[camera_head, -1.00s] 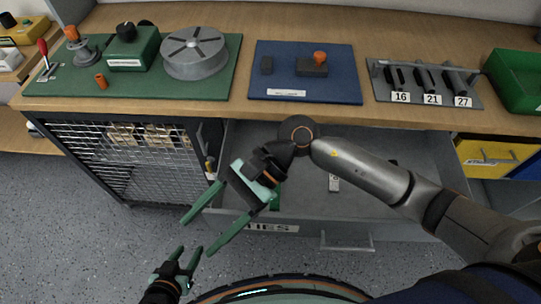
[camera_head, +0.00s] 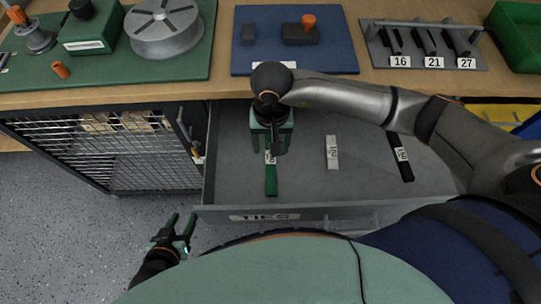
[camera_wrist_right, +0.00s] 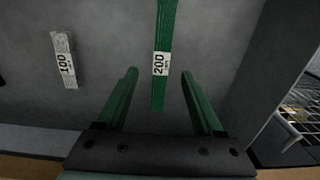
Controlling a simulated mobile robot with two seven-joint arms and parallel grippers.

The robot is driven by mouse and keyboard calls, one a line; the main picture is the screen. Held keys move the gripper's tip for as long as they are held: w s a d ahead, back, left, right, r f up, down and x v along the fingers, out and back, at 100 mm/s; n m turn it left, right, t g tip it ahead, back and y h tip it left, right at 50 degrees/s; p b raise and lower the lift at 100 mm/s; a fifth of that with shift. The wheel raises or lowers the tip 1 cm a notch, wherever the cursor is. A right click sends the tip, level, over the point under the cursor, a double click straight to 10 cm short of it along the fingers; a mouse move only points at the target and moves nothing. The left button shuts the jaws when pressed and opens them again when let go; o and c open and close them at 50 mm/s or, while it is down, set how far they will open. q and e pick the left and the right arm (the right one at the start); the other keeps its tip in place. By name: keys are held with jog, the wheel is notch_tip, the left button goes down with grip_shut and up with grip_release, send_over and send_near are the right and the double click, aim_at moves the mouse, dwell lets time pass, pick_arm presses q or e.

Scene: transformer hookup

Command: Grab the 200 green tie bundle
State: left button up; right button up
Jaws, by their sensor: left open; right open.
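The green tie bundle with a white 200 label (camera_head: 271,182) lies in the open drawer (camera_head: 310,195), toward its left side. It also shows in the right wrist view (camera_wrist_right: 165,35), with its near end lying between the lines of the two fingers. My right gripper (camera_head: 270,150) is over the label end of this bundle, pointing down with its fingers apart. In the right wrist view my right gripper (camera_wrist_right: 159,74) is open, with nothing clamped; I cannot tell its exact height above the bundle. My left gripper (camera_head: 182,221) is open and empty, low outside the drawer.
A white bundle labelled 100 (camera_head: 332,152) and a black bundle (camera_head: 401,157) lie farther right in the drawer. The drawer front carries a TIES label (camera_head: 265,216). The worktop (camera_head: 222,80) edge is behind my right gripper. A mesh-sided cabinet (camera_head: 100,150) stands left.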

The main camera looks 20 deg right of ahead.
aim_at(270, 157)
notch_tip(270, 157, down, 5)
jog(key=shift+w+f, duration=0.1)
dwell(0.3)
grip_shut()
dwell(0.4)
